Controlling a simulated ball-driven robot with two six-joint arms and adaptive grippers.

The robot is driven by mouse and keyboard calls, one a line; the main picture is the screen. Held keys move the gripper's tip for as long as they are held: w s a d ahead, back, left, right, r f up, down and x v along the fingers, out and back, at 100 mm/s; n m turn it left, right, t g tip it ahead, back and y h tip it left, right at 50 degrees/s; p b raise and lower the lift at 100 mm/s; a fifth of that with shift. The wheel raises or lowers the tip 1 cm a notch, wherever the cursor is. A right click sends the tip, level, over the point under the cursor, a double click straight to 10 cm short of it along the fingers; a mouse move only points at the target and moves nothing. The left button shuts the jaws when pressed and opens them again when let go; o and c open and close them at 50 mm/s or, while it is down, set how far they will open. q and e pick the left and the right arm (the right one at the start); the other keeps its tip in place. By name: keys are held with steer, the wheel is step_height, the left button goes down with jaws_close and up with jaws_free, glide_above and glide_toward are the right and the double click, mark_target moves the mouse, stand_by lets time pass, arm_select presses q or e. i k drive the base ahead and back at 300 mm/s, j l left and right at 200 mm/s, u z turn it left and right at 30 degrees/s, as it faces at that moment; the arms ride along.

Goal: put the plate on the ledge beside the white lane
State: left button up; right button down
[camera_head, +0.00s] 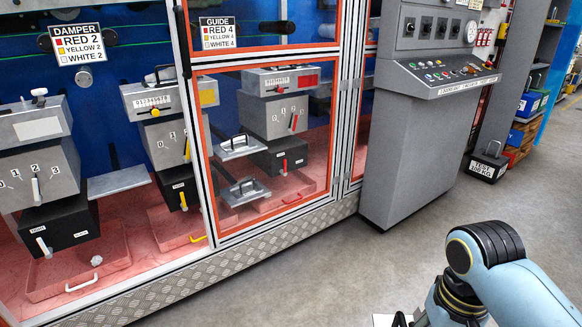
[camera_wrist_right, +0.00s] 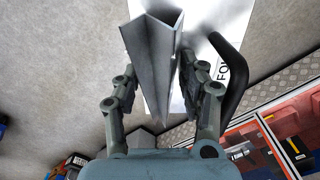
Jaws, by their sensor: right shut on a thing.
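The white lane, at the left, has a white-handled box (camera_head: 40,173) and a black box (camera_head: 60,226). A bare grey ledge (camera_head: 118,182) sits to its right. My left gripper is not in view.
Two handled plates (camera_head: 243,191) are by the red lane behind an orange-framed door (camera_head: 273,231). A grey console (camera_head: 415,140) stands right of the cabinet. The floor (camera_head: 330,270) before the cabinet is clear.

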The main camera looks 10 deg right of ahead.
mark_target(110, 182)
steer(key=i+j+u, duration=0.2)
steer(key=i+u, duration=0.65)
steer(key=i+l+u, duration=0.15)
steer(key=i+u, duration=0.25)
steer(key=i, duration=0.2)
steer(key=i+l+u, duration=0.3)
steer(key=i+u, duration=0.15)
